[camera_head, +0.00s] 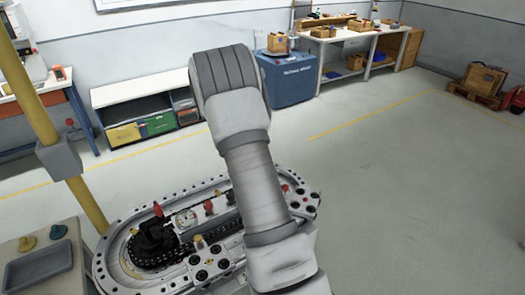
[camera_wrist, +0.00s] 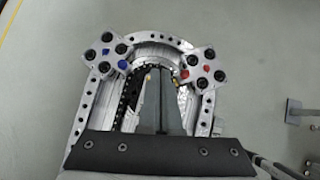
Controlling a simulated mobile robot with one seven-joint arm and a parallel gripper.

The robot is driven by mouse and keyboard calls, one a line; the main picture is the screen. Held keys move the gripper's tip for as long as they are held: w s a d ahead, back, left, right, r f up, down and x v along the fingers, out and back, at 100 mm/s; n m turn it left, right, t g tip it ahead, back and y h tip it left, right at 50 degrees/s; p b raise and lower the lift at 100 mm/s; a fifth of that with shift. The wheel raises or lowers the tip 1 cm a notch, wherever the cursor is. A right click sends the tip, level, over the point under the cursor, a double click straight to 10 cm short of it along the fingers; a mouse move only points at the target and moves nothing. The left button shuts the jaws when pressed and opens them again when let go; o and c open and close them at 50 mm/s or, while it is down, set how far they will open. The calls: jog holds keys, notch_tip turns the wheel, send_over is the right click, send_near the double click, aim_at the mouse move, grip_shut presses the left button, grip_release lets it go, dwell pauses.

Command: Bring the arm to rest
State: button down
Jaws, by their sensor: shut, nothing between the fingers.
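My arm (camera_head: 258,185) crosses the middle of the head view, bent at a large joint near the top and running down past the lower edge. Its end is out of that view. In the wrist view my gripper (camera_wrist: 161,78) shows its two grey fingers side by side, shut and empty. They point down over the oval ring track (camera_head: 115,262). The track's end also shows in the wrist view (camera_wrist: 92,98), partly hidden by the fingers and the dark gripper body.
A yellow post (camera_head: 38,115) and a grey table with a tray (camera_head: 40,266) stand at the left. A low shelf with bins (camera_head: 140,95), a blue cabinet (camera_head: 290,78) and a workbench (camera_head: 350,32) line the back.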

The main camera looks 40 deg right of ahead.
dwell(0.3)
jog(key=s+a+r+m+t+y+b, duration=0.2)
jog(key=s+a+r+m+y+b, duration=0.2)
jog(key=s+a+r+m, duration=1)
jog(key=s+a+m+t+y+b, duration=0.2)
jog(key=s+a+m+y+b, duration=0.1)
jog(key=s+a, duration=1.3)
jog(key=shift+a+m+y, duration=0.5)
jog(key=shift+m, duration=0.7)
jog(key=shift+s, duration=0.1)
